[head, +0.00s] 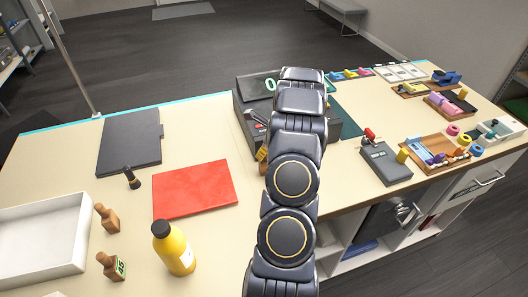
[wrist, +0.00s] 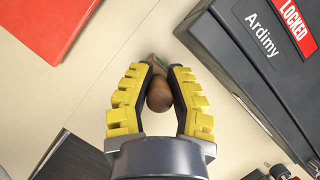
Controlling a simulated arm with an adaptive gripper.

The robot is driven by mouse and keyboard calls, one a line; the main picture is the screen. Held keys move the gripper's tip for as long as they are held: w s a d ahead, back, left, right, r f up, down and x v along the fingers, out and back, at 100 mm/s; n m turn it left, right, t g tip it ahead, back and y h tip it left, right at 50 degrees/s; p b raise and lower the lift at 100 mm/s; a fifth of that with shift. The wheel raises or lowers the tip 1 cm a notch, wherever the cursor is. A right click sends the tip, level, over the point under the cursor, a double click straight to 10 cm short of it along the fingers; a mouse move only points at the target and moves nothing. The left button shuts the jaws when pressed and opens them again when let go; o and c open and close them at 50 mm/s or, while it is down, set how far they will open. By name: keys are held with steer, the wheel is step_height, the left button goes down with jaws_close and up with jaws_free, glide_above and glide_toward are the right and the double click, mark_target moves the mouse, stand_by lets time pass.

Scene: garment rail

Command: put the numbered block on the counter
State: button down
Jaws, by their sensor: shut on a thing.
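My gripper (wrist: 160,67) has yellow ribbed fingers and is shut on a brown wooden piece with a rounded knob (wrist: 159,96). A small green patch shows at its far end; no number can be read. I cannot tell whether the piece touches the pale counter (head: 205,130). A similar wooden piece with a green label reading 45 (head: 113,267) stands at the front left, and another wooden piece (head: 107,218) stands behind it.
A dark case marked LOCKED (wrist: 262,60) is close to the right of the fingers. Bare counter lies between mat and case.

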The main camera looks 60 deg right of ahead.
steer(key=c, duration=1.1)
jaws_free()
steer(key=shift+f, duration=0.1)
steer(key=v, duration=1.2)
